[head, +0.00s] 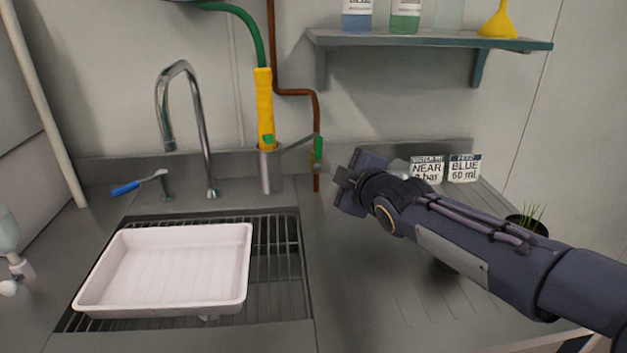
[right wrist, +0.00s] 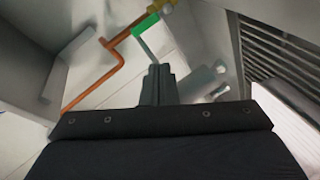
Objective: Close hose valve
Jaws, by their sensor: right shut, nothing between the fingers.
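The hose valve has a green handle (head: 318,148) and sits on the copper pipe (head: 316,110) at the back wall. In the right wrist view the green handle (right wrist: 146,23) shows beyond my fingertips, beside a yellow fitting. My right gripper (head: 345,181) is to the right of the valve and apart from it. Its fingers (right wrist: 158,82) are shut and empty in the right wrist view. A green hose (head: 250,30) runs down to a yellow spray wand (head: 264,108) in a metal holder (head: 270,170). My left gripper is not in view.
A chrome tap (head: 195,125) and a blue-handled lever (head: 126,188) stand left of the holder. A white tray (head: 240,240) lies on the sink grid (head: 275,265). Two label cards (head: 427,170) stand behind my right arm. A shelf (head: 430,41) hangs above.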

